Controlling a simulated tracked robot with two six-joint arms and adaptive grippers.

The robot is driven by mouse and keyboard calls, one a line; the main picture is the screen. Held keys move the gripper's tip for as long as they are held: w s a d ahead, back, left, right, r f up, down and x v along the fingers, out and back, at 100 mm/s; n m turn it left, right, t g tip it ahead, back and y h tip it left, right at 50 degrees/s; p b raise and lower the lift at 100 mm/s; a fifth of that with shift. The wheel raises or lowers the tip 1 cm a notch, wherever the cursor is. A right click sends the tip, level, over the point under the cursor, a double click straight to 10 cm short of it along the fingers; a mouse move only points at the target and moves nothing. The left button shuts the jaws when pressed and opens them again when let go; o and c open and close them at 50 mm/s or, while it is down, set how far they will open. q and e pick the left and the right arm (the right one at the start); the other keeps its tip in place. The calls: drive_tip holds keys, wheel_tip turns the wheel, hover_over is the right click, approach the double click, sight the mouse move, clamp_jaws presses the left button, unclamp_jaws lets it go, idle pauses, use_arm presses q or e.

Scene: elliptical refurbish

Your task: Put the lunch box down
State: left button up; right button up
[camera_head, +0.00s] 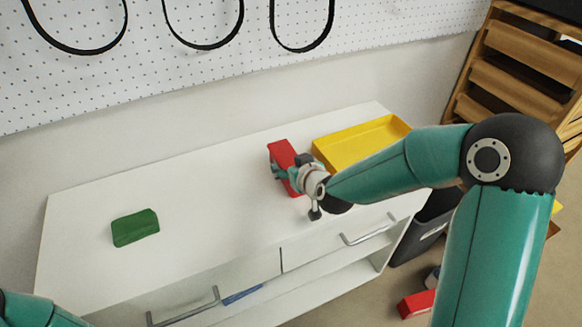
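A red box (281,153), which looks like the lunch box, is at the right part of the white cabinet top (205,190). My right gripper (283,173) reaches it from the right, and its fingers are closed against the box. The gripper and wrist hide part of the box. I cannot tell whether its underside touches the cabinet top. My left gripper is out of view; only a bit of my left arm shows at the lower left corner.
A green box (135,228) sits on the left of the cabinet top. A yellow tray (345,149) lies just right of the red box. The middle is clear. A dark bin (425,228) and a red item (416,304) are on the floor at right.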

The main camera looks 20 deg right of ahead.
clamp_jaws()
